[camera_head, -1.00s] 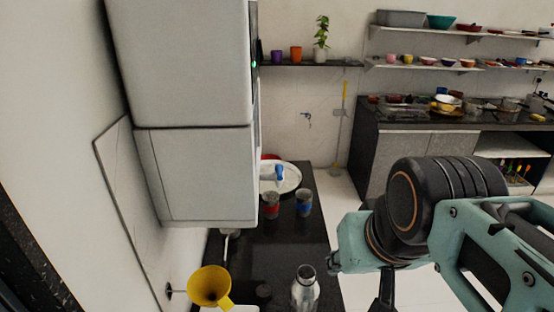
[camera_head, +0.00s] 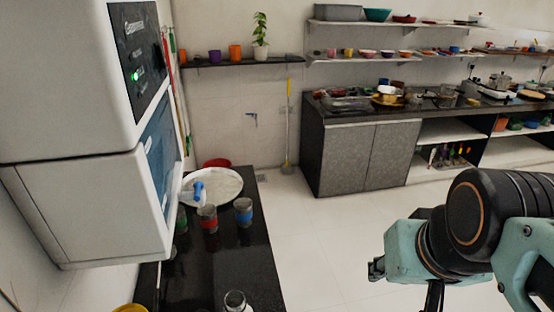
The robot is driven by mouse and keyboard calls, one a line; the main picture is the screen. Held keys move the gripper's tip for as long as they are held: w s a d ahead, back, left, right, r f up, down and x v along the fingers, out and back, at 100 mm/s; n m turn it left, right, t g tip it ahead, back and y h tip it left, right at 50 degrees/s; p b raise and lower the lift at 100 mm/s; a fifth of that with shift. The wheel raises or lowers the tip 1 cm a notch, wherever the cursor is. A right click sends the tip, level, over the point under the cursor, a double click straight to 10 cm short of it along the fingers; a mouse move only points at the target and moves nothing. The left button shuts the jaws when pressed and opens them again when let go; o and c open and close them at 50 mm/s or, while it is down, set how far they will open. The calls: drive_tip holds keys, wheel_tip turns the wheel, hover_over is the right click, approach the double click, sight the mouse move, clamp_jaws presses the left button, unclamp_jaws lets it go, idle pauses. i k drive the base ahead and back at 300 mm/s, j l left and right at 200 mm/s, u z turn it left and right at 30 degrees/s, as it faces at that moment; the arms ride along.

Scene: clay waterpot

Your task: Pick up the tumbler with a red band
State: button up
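The tumbler with a red band (camera_head: 208,219) stands upright on the black counter (camera_head: 225,265), near the front of a round pale tray. My arm is at the right of the picture, well apart from the tumblers. Only a dark part of what seems to be my gripper (camera_head: 435,296) shows below the wrist at the bottom edge. Its fingertips are out of view.
The big white appliance (camera_head: 80,190) overhangs the counter's left side. The round tray (camera_head: 226,183) and a blue-topped clear vessel (camera_head: 194,193) sit behind the tumblers. A metal bottle (camera_head: 235,302) stands at the near end. Open floor (camera_head: 320,260) lies right of the counter.

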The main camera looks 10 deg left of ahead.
sight(209, 219)
drive_tip(key=i+l+z, duration=0.15)
drive_tip(key=l+z, duration=0.15)
drive_tip(key=i+l+z, duration=0.2)
drive_tip(key=l+z, duration=0.15)
drive_tip(key=i+l, duration=0.25)
drive_tip(key=i, duration=0.15)
drive_tip(key=i+l+u, duration=0.15)
drive_tip(key=i, duration=0.25)
drive_tip(key=i+u, duration=0.2)
drive_tip(key=u, duration=0.2)
drive_tip(key=i+u, duration=0.2)
drive_tip(key=u, duration=0.15)
drive_tip(key=i+l+u, duration=0.1)
drive_tip(key=u, duration=0.3)
drive_tip(key=i+u, duration=0.15)
drive_tip(key=u, duration=0.25)
drive_tip(key=i+u, duration=0.1)
drive_tip(key=u, duration=0.35)
drive_tip(key=i+u, duration=0.15)
drive_tip(key=u, duration=0.25)
drive_tip(key=i+u, duration=0.1)
drive_tip(key=u, duration=0.3)
drive_tip(key=i+u, duration=0.1)
drive_tip(key=u, duration=0.3)
drive_tip(key=i+u, duration=0.1)
drive_tip(key=u, duration=0.35)
